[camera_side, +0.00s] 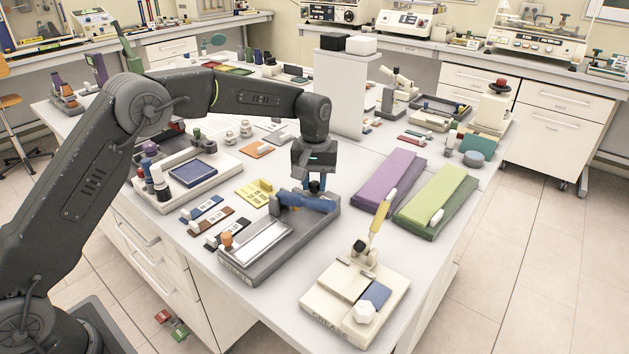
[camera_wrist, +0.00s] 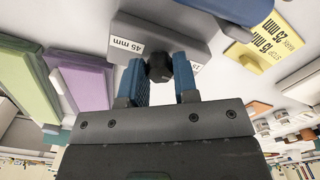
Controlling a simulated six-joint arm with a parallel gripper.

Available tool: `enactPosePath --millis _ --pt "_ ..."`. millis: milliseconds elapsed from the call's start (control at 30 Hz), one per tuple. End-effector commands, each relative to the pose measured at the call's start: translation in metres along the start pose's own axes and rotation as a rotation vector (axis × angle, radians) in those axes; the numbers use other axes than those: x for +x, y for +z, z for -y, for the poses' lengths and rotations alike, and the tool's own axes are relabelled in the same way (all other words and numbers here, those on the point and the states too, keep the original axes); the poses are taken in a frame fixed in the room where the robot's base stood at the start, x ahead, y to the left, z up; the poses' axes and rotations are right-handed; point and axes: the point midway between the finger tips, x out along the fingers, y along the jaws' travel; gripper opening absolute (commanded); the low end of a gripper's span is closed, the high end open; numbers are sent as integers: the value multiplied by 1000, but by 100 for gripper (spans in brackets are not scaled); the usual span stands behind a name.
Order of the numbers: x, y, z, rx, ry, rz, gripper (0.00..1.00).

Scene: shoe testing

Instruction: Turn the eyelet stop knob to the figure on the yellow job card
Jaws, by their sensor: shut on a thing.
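My gripper (camera_wrist: 157,82) has its blue fingers shut on the dark, faceted eyelet stop knob (camera_wrist: 158,66) in the wrist view. In the side view my gripper (camera_side: 316,187) points down over the grey eyelet device (camera_side: 251,268), and the knob is largely hidden there. The yellow job card (camera_wrist: 264,43) lies beside the block, its print turned round in the wrist view, with lines that appear to read 15 mm and 25 mm. It also shows in the side view (camera_side: 248,197).
A purple block (camera_side: 388,180) and a green block (camera_side: 436,195) lie right of the device. A cream press (camera_side: 350,300) stands in front. Small blue, brown and black strips and a cream tray (camera_side: 222,182) are on the left.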

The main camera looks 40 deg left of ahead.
Motion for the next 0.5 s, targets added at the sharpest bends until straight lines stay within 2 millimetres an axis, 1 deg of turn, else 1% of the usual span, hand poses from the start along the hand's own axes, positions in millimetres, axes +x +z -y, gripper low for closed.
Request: enactPosePath --millis 200,500 --pt "-1 0 0 -37 2 -2 4" --pt "-1 0 0 -42 2 -2 4"
